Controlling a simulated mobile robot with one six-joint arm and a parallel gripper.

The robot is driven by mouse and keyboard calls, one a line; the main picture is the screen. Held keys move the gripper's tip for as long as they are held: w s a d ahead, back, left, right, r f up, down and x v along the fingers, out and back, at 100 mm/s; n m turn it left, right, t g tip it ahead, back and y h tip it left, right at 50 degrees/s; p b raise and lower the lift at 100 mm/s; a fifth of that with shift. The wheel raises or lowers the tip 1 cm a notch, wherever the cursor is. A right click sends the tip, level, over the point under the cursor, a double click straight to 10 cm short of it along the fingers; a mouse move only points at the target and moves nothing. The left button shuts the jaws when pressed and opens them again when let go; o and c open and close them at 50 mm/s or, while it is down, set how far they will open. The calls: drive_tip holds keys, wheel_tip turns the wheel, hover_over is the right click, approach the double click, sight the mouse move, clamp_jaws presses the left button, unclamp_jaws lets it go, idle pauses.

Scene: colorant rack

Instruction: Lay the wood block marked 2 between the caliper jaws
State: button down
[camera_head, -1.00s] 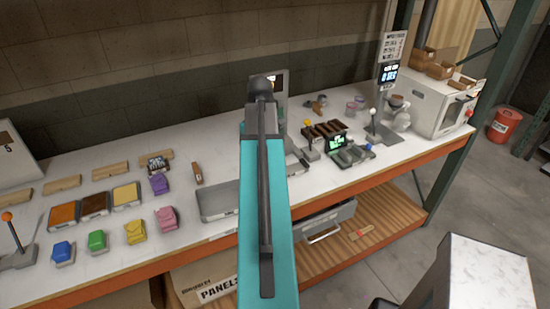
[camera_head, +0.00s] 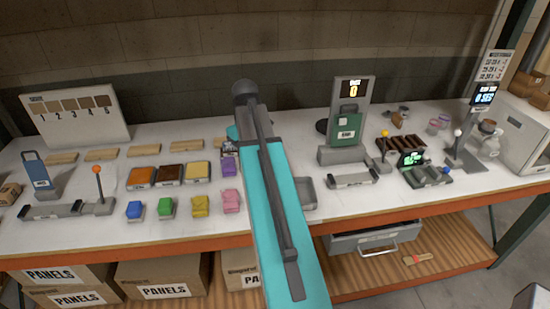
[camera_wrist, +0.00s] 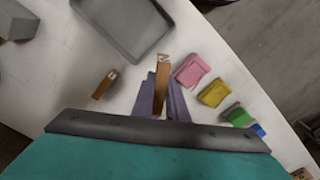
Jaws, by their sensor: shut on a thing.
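In the wrist view my gripper (camera_wrist: 162,92) is shut on a brown wood block (camera_wrist: 162,78), whose pale end bears a mark too small to read. Purple shapes show on both sides of the block. A second brown block (camera_wrist: 103,84), apart from the gripper, lies on the white table. In the head view my arm hides the gripper and the held block. A grey bar-shaped device with an orange-knobbed lever (camera_head: 68,209) is at the left; another with a yellow-knobbed lever (camera_head: 352,178) is right of my arm. I cannot tell which has the caliper jaws.
A board numbered 1 to 5 (camera_head: 76,115) stands at the back left. Pale wood strips (camera_head: 102,155), colour pads (camera_head: 170,173) and small coloured blocks (camera_head: 200,206) fill the table left of my arm. A grey tray (camera_wrist: 122,25) shows in the wrist view.

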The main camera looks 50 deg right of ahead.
drive_tip(key=w+a+f+n, duration=0.1)
drive_tip(key=w+a+n, duration=0.35)
drive_tip(key=a, duration=0.95)
drive_tip(key=w+a+f+n, duration=0.1)
drive_tip(key=w+a, duration=0.6)
drive_tip(key=a, duration=0.8)
drive_tip(key=shift+n, duration=0.55)
drive_tip(key=a+f+b, duration=0.1)
drive_tip(key=f+b, duration=0.1)
drive_tip(key=b, duration=0.1)
drive_tip(key=a+f+b, duration=0.2)
drive_tip(key=f+b, duration=0.1)
drive_tip(key=a+f+b, duration=0.1)
drive_tip(key=f+b, duration=0.2)
drive_tip(key=shift+a+f, duration=0.2)
drive_tip(key=shift+f+b, duration=0.5)
drive_tip(key=shift+a, duration=0.1)
